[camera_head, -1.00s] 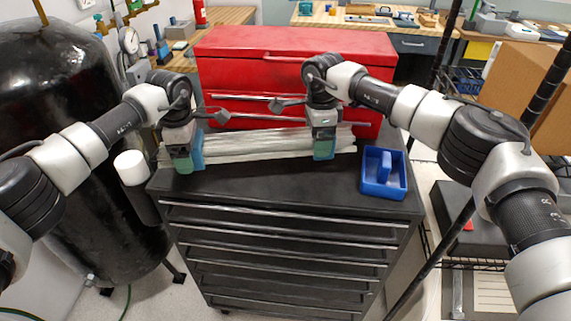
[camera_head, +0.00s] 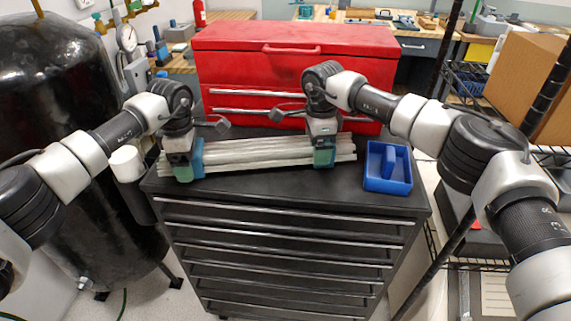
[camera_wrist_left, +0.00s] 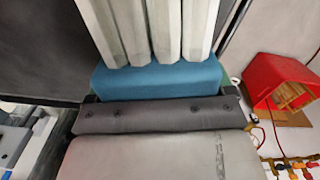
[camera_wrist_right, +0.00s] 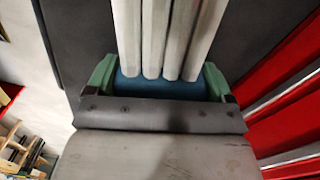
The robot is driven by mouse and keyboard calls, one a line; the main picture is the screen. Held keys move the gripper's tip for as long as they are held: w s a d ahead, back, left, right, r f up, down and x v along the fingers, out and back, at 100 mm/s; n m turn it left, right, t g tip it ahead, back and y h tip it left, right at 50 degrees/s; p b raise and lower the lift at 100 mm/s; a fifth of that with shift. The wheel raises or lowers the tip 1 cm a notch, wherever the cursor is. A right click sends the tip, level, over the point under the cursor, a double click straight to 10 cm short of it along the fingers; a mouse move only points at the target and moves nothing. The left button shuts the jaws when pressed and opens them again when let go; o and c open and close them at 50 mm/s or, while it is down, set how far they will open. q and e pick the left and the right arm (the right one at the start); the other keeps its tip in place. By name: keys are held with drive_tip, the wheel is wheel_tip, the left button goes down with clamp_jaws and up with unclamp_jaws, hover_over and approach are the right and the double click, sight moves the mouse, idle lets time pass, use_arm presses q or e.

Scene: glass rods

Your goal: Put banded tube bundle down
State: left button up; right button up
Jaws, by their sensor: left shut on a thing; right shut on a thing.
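The banded tube bundle (camera_head: 255,153) is a row of long pale, whitish rods lying level across the black cabinet top (camera_head: 270,190). My left gripper (camera_head: 188,166) is shut on it near its left end. My right gripper (camera_head: 323,155) is shut on it near its right end. The rods also show in the left wrist view (camera_wrist_left: 150,30) and the right wrist view (camera_wrist_right: 165,40), with blue material across them at each gripper. The bundle is at or just above the cabinet top; I cannot tell whether it touches. The grippers hide parts of the rods.
A red toolbox (camera_head: 295,65) stands close behind the bundle. A blue tray (camera_head: 388,178) with a handle stands to the right on the cabinet top. The front strip of the top is clear. A black tank (camera_head: 60,130) is at the left, wire shelving at the right.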

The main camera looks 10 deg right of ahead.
use_arm(q)
drive_tip(key=shift+f, duration=0.35)
use_arm(e)
drive_tip(key=shift+f, duration=0.3)
use_arm(q)
drive_tip(key=o, duration=1.6)
use_arm(e)
drive_tip(key=o, duration=1.6)
use_arm(q)
drive_tip(key=shift+s+r, duration=0.1)
drive_tip(key=shift+s, duration=0.05)
use_arm(e)
drive_tip(key=shift+s+r, duration=0.1)
drive_tip(key=shift+s, duration=0.05)
use_arm(q)
drive_tip(key=shift+r, duration=0.15)
drive_tip(key=shift+r, duration=0.3)
wheel_tip(320, 180, up, 11)
drive_tip(key=shift+f, duration=0.1)
use_arm(e)
wheel_tip(320, 180, up, 12)
drive_tip(key=shift+f, duration=0.1)
